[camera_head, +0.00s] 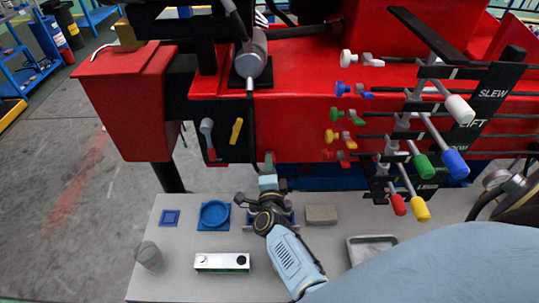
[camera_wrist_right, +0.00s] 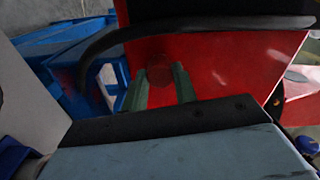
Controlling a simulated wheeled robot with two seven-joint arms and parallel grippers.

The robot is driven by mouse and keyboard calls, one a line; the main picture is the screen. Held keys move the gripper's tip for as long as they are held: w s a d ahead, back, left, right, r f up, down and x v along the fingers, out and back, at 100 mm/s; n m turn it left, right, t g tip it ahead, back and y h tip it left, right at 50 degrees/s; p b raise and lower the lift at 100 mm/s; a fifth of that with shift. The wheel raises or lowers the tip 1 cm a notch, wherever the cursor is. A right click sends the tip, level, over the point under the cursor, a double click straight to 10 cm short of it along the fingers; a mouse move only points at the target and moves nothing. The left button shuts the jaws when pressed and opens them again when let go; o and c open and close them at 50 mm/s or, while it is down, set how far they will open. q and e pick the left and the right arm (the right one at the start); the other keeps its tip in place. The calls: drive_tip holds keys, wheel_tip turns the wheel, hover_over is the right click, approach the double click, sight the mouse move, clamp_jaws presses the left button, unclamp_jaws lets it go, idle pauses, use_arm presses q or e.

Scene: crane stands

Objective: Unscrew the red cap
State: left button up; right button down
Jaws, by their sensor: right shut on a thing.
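The red cap (camera_wrist_right: 158,70) shows in the right wrist view as a small round red shape against the red crane body (camera_wrist_right: 210,65). The two grey-green fingers of my right gripper (camera_wrist_right: 158,88) stand on either side of it and are shut on it. In the head view my right gripper (camera_head: 268,163) reaches up from the table to the lower edge of the red crane body (camera_head: 290,125). The cap cannot be made out there. My left gripper is not in view.
Levers with coloured knobs (camera_head: 421,167) stick out at the right.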

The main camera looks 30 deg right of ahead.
drive_tip(key=shift+f, duration=0.15)
drive_tip(key=n+p, duration=0.2)
drive_tip(key=n, duration=0.3)
drive_tip(key=shift+a, duration=0.1)
drive_tip(key=c, duration=1)
unclamp_jaws()
drive_tip(key=shift+c, duration=0.2)
drive_tip(key=shift+c, duration=0.7)
